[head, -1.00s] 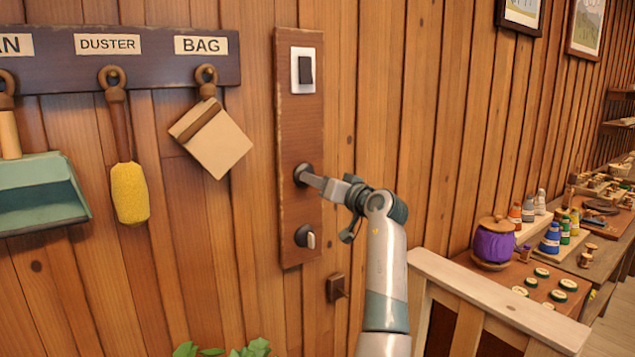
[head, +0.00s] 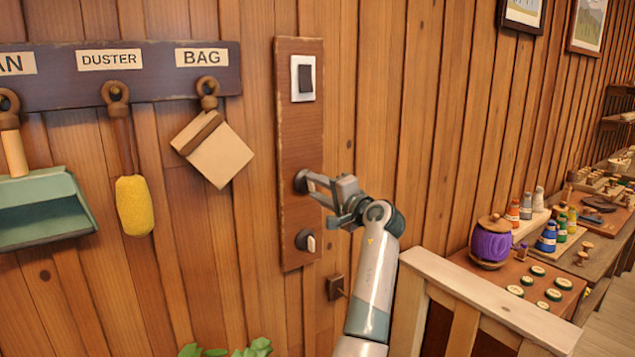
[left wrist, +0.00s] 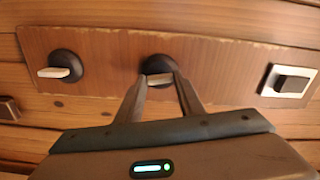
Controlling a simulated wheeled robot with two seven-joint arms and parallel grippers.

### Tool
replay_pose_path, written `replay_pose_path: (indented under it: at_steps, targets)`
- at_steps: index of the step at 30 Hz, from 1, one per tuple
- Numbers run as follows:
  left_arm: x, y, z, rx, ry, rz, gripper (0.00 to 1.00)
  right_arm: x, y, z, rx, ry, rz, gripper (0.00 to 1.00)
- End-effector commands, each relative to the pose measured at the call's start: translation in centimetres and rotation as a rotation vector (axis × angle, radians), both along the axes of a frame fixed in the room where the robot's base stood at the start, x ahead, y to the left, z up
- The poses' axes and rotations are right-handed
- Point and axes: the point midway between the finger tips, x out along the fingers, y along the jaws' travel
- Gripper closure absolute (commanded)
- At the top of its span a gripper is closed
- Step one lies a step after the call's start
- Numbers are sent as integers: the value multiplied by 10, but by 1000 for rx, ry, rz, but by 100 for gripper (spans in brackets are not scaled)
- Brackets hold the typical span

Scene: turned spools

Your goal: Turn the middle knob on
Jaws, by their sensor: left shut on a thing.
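A tall brown wooden panel (head: 300,125) on the plank wall carries a rocker switch (head: 306,78) at the top, the middle knob (head: 301,181) and a lower knob (head: 306,240). The middle knob has a dark round base, which also shows in the left wrist view (left wrist: 156,63). My left gripper (head: 311,185) is shut on its pale grip; the fingertips (left wrist: 160,79) sit on either side of it and partly hide it. The lower knob's pale grip stands upright in the head view. My right gripper is not in view.
A rack (head: 150,90) with a dustpan, a yellow duster (head: 134,205) and a bag tag hangs left of the panel. A small wooden block (head: 337,287) is on the wall below. A wooden rail (head: 490,305) and a bench with bottles stand at right.

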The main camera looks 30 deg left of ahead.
Motion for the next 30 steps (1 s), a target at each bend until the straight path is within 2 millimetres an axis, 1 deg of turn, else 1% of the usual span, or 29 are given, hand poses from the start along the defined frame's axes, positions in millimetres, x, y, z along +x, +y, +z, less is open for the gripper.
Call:
replay_pose_path:
  at_steps: [1,9,16,27,28,29,30]
  targets:
    - [0,0,5,17,32,0,88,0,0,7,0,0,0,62]
    - [0,0,4,74,168,-1,88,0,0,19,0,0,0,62]
    - [0,0,3,92,211,-1,88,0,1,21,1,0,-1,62]
    - [0,0,3,94,213,-1,88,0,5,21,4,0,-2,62]
    - [0,0,3,94,213,-1,58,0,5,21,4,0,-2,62]
    - [0,0,3,93,214,-1,51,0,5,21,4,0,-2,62]
    - [0,0,2,93,214,0,47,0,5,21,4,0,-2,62]
